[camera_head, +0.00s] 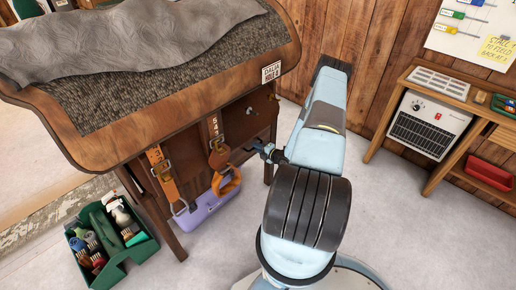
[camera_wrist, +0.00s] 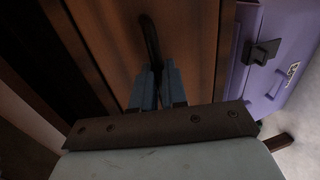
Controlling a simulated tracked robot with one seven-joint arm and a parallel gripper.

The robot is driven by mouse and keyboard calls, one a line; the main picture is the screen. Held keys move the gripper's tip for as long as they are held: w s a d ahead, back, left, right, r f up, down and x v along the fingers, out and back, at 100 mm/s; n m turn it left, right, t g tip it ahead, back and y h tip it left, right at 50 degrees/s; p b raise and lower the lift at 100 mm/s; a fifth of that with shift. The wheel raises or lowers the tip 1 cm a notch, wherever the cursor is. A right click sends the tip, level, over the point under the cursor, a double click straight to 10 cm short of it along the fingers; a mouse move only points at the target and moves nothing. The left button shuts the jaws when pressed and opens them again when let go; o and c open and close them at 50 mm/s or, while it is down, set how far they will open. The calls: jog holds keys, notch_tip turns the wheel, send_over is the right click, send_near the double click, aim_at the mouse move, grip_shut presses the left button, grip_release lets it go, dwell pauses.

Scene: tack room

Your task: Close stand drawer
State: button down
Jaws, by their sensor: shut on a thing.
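The wooden stand (camera_head: 70,152) fills the left of the head view, with a grey pad and cloth on top. My gripper (camera_head: 262,150) is at the stand's front, right of the hanging orange straps. In the wrist view my gripper (camera_wrist: 156,75) is shut on a dark curved handle (camera_wrist: 149,38), in front of a brown wooden panel (camera_wrist: 192,50) that looks like the drawer front. My arm and the straps hide part of the stand's front in the head view. I cannot tell how far the drawer is out.
A purple box (camera_head: 205,212) sits on the floor under the stand; it also shows in the wrist view (camera_wrist: 270,75). A green caddy (camera_head: 143,253) of brushes stands at the left. A wooden bench (camera_head: 447,88), white heater (camera_head: 428,125) and red tray (camera_head: 490,173) are at the right.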

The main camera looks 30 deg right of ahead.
jog(key=c, duration=1.4)
grip_release()
jog(key=shift+w+a, duration=0.15)
jog(key=shift+w, duration=0.1)
jog(key=shift+o, duration=1.1)
jog(key=shift+s, duration=0.1)
jog(key=v, duration=1.3)
jog(key=shift+s+d, duration=0.2)
jog(key=shift+s, duration=0.15)
